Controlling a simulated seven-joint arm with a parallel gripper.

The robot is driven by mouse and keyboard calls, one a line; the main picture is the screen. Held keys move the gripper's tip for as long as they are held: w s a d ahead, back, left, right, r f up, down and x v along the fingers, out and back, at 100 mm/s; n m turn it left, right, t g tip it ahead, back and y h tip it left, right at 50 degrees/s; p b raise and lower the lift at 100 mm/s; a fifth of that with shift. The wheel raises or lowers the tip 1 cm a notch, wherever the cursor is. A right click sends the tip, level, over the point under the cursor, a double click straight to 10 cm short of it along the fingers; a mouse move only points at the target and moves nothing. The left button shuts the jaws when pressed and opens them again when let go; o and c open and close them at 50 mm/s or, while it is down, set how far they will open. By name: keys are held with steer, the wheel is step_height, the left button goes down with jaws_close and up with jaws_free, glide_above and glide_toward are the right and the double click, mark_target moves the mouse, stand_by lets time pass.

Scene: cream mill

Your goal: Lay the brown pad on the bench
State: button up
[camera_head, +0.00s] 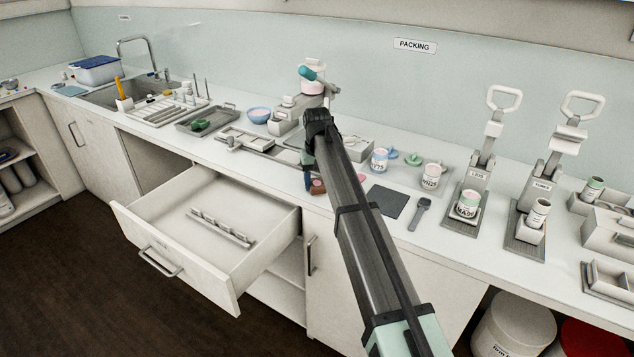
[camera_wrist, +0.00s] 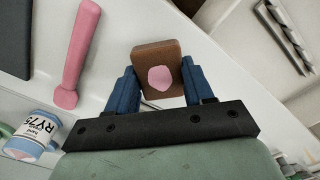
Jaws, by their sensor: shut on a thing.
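The brown pad (camera_wrist: 158,56) is a small block with a pink patch on its face. In the wrist view it sits between the two blue fingers of my gripper (camera_wrist: 157,85), which are shut on it. In the head view the pad (camera_head: 318,187) shows only in part beside my arm, with my gripper (camera_head: 309,182) at the bench's front edge. The white bench (camera_head: 262,155) runs along the wall. I cannot tell whether the pad touches the bench top or is held above it.
An open drawer (camera_head: 180,262) with a slotted rack (camera_head: 221,228) juts out left of my gripper. A pink tool (camera_wrist: 76,55) and a labelled cup (camera_wrist: 33,134) lie close by in the wrist view. A dark mat (camera_head: 387,201) and a grey scoop (camera_head: 419,213) are to the right.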

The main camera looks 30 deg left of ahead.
mark_target(317, 183)
steer(key=shift+f, duration=0.3)
steer(key=o, duration=1)
step_height(317, 183, up, 12)
steer(key=shift+r, duration=0.2)
